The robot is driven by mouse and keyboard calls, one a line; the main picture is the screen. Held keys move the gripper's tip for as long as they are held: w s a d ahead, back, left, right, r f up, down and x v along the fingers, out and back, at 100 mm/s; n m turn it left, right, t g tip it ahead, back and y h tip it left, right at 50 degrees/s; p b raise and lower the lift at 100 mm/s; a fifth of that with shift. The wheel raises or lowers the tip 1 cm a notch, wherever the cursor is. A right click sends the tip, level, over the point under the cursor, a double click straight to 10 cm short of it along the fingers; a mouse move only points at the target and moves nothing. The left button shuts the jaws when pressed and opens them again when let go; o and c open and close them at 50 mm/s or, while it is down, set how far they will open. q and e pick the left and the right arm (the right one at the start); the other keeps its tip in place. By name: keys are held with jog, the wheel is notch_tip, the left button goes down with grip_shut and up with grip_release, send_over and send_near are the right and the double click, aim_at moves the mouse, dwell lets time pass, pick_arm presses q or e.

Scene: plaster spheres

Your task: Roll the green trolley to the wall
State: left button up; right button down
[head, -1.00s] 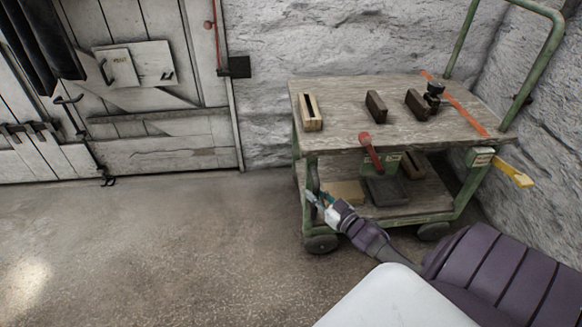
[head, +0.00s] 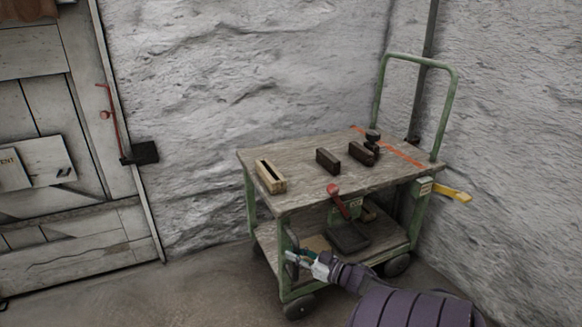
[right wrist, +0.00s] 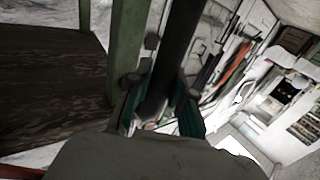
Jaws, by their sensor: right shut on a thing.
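The green trolley (head: 283,203) stands upright in the corner of the rough white walls in the head view. It has a green frame, wooden shelves, dark wheels and a tall push bar (head: 447,110) at the right. My right gripper (head: 292,257) is at its near left corner post. The right wrist view shows the gripper's teal fingers (right wrist: 163,108) closed around a dark upright handle (right wrist: 182,45) beside the green post (right wrist: 127,50). Whether the trolley touches the wall (head: 210,100) is hard to tell. My left gripper is out of view.
On the top board lie a pale slotted block (head: 270,177), dark blocks (head: 328,160) and a black knob (head: 373,137). A red-knobbed lever (head: 334,190) and a yellow lever (head: 453,193) stick out. A plank door (head: 45,100) is at left. Floor (head: 200,285) in front is clear.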

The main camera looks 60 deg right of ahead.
jog(key=shift+s+d, duration=0.1)
jog(key=shift+d, duration=0.05)
jog(key=c, duration=1)
grip_release()
jog(key=shift+s+d, duration=0.1)
jog(key=shift+d, duration=0.05)
jog(key=s, duration=1.2)
